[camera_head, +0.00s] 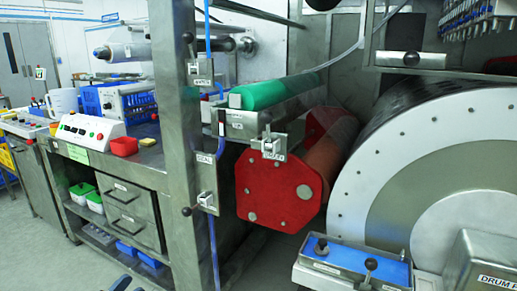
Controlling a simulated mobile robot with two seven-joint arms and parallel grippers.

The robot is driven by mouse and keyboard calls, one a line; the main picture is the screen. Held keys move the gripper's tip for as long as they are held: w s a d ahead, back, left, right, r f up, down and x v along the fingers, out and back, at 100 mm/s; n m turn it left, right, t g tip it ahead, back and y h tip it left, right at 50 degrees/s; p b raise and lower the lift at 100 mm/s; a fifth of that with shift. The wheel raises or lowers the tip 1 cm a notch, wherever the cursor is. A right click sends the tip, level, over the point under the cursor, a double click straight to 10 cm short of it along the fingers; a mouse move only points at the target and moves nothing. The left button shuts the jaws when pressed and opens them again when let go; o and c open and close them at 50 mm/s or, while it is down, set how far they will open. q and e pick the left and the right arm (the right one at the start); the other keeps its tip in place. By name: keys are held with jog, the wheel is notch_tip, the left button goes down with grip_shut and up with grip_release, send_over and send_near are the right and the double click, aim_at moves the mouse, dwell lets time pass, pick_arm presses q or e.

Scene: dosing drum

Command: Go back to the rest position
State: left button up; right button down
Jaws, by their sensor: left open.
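A small dark part of my left gripper (124,284) shows at the bottom edge, left of the middle, in the head view. Most of it is cut off by the frame, and nothing shows held in it. It is in front of the low shelf of the steel workbench, apart from the machine. My right gripper is not in view.
A large drum (438,215) fills the right side. A red-plated roller unit (275,188) and a green roller (277,92) are left of it. A blue-topped lever box (350,262) stands in front. A steel post (181,125) rises beside the workbench (120,168). Floor shows at lower left.

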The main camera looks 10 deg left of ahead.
pick_arm(q)
jog(key=s+d+r+g+y, duration=0.25)
jog(key=s+d+g, duration=0.45)
jog(key=s+d, duration=1.3)
jog(key=w+d+r+n+t+y, duration=0.2)
jog(key=w+d+r+n+t, duration=0.15)
jog(key=d+r+n, duration=0.2)
jog(key=s+a+r+g+y+p, duration=0.4)
jog(key=a+r+g+y+p, duration=0.1)
jog(key=p, duration=3)
jog(key=a+r+g, duration=0.1)
jog(key=a, duration=0.1)
jog(key=shift+a+p, duration=0.3)
jog(key=shift+p, duration=0.1)
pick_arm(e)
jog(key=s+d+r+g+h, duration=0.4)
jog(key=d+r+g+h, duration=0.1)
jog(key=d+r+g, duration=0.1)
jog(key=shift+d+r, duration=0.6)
